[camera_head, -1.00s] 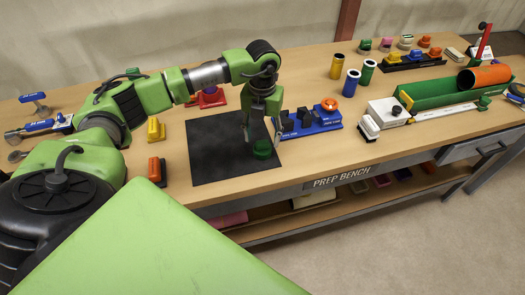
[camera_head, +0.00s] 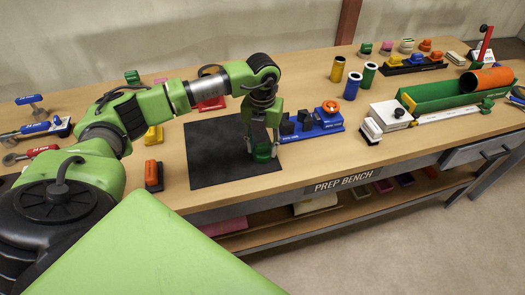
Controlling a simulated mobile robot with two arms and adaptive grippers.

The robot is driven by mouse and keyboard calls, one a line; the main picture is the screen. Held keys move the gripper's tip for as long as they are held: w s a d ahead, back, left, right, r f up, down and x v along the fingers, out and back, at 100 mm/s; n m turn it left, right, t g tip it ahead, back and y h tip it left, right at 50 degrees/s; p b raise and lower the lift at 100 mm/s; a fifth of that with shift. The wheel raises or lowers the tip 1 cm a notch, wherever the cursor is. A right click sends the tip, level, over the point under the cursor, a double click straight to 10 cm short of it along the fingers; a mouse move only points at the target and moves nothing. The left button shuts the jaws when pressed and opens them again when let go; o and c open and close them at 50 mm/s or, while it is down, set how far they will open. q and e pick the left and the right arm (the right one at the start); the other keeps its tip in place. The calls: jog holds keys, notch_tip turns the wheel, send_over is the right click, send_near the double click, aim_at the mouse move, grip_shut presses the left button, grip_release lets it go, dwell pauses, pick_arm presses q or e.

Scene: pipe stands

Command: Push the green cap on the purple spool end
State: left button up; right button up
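The green cap (camera_head: 263,155) sits on the black mat (camera_head: 210,165), near its front right corner. My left gripper (camera_head: 263,146) points down over the cap, with one finger at each side of it. The fingers look spread, and I see no clear contact with the cap. The gripper partly hides the top of the cap. I cannot make out a purple spool end on the bench. My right gripper is not in view.
A blue block holder with an orange ring (camera_head: 328,120) stands close right of the mat. An orange-and-black block (camera_head: 154,175) and a yellow one (camera_head: 153,135) lie to its left. Yellow, blue and green tubes (camera_head: 352,84) stand farther back. A green trough (camera_head: 445,94) is at the right.

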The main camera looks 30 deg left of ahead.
aim_at(262, 145)
pick_arm(q)
jog(key=shift+r, duration=0.2)
jog(key=shift+r+p, duration=2.5)
jog(key=shift+r, duration=1.35)
